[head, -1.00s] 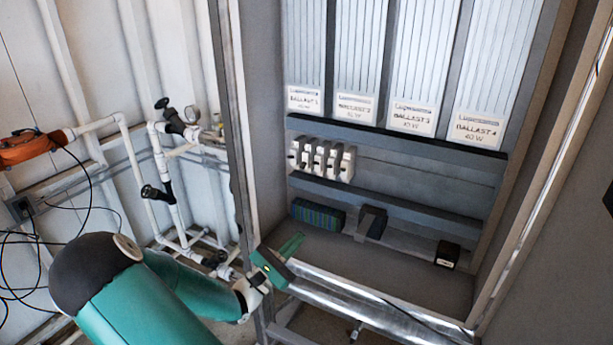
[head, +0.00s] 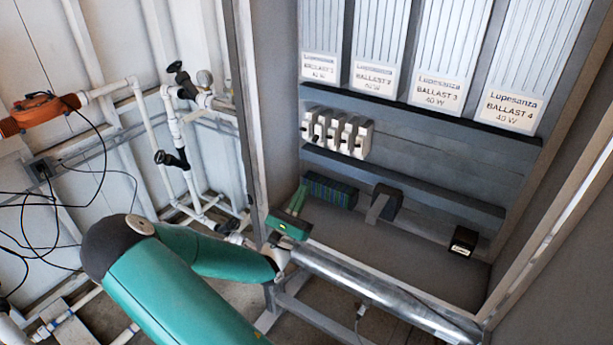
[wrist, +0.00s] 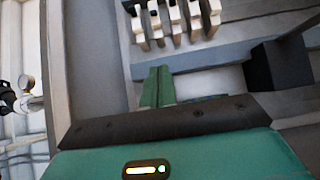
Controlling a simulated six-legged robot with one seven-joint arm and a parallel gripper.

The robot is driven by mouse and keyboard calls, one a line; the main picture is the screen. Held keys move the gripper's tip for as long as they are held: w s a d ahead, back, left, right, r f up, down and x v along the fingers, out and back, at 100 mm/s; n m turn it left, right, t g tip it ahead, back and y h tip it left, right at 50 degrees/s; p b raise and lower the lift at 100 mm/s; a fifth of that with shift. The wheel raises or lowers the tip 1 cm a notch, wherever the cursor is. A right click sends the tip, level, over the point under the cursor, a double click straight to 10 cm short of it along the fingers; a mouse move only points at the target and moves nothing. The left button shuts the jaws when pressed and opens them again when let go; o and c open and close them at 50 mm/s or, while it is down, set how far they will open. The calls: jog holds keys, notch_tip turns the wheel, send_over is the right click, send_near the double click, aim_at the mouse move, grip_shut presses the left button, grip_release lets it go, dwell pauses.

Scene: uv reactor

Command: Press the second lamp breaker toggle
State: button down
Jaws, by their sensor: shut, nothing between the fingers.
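A row of several white lamp breakers with dark toggles (head: 336,132) sits on the upper rail at the left of the cabinet. The row also shows at the top of the wrist view (wrist: 175,18), partly cut off by the frame edge. Which one is the second cannot be read from any label. My gripper (head: 301,190) has green fingers that are shut and empty. It is at the cabinet's lower left, below the breakers and apart from them. In the wrist view the closed fingers (wrist: 158,78) point up toward the row.
A green-and-blue terminal block (head: 331,191), a dark grey block (head: 384,203) and a small black box (head: 463,241) sit on the lower rail. Ballasts (head: 437,90) fill the top. The cabinet's left post (head: 252,110) stands beside my gripper. A metal tube (head: 380,290) crosses the front.

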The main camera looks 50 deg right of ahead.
aim_at(318, 141)
jog(key=x, duration=0.9)
jog(key=shift+a+r, duration=0.1)
jog(key=shift+r, duration=0.25)
jog(key=r, duration=0.1)
jog(key=a+r, duration=0.1)
jog(key=shift+s+a+r, duration=0.1)
jog(key=shift+a+r, duration=0.15)
jog(key=shift+a, duration=0.05)
jog(key=shift+a+r, duration=0.15)
jog(key=shift+r, duration=0.1)
